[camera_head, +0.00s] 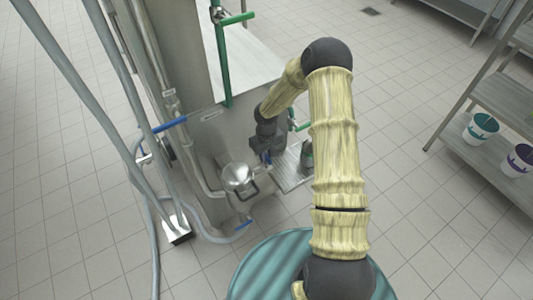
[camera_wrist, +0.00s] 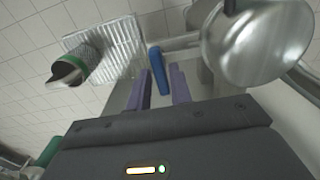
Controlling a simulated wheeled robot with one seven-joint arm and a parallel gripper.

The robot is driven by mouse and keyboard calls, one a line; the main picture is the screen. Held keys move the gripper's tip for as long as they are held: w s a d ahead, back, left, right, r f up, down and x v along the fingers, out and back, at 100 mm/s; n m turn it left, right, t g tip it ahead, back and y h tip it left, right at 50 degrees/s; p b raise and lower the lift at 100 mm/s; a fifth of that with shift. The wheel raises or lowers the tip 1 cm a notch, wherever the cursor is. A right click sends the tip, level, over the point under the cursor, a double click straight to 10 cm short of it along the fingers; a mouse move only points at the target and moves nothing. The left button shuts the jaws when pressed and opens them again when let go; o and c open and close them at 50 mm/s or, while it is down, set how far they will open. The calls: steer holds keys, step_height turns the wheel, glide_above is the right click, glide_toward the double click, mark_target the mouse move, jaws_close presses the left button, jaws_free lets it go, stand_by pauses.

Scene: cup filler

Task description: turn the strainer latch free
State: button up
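A round shiny metal housing (camera_head: 237,177), which looks like the strainer, sits on the machine's side. A dark bent handle (camera_head: 250,193) hangs at its edge. The housing also shows in the wrist view (camera_wrist: 258,42), at upper right. A blue lever (camera_wrist: 156,68) lies just ahead of my gripper (camera_wrist: 162,84), lined up with the gap between its two purple fingers. Whether the lever is between the fingertips or beyond them I cannot tell. The fingers are apart. In the head view my gripper (camera_head: 266,152) is right of the housing. Which part is the latch is unclear.
A grooved metal tray (camera_wrist: 118,48) carries a dark green-banded cup (camera_wrist: 78,66). Other blue levers sit on the pipes (camera_head: 170,123) and low by the floor (camera_head: 243,227). Hoses run at left. Open floor lies between.

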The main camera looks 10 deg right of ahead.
jaws_close()
steer(key=shift+d, duration=0.1)
steer(key=shift+n, duration=0.3)
steer(key=shift+s+n+p, duration=0.1)
steer(key=shift+n+p, duration=0.25)
steer(key=shift+n, duration=0.45)
steer(key=n+p, duration=0.1)
steer(key=n, duration=0.5)
steer(key=shift+p, duration=0.35)
steer(key=n+p, duration=0.1)
steer(key=n, duration=0.3)
steer(key=shift+n, duration=0.3)
steer(key=n+p, duration=0.1)
steer(key=n, duration=0.4)
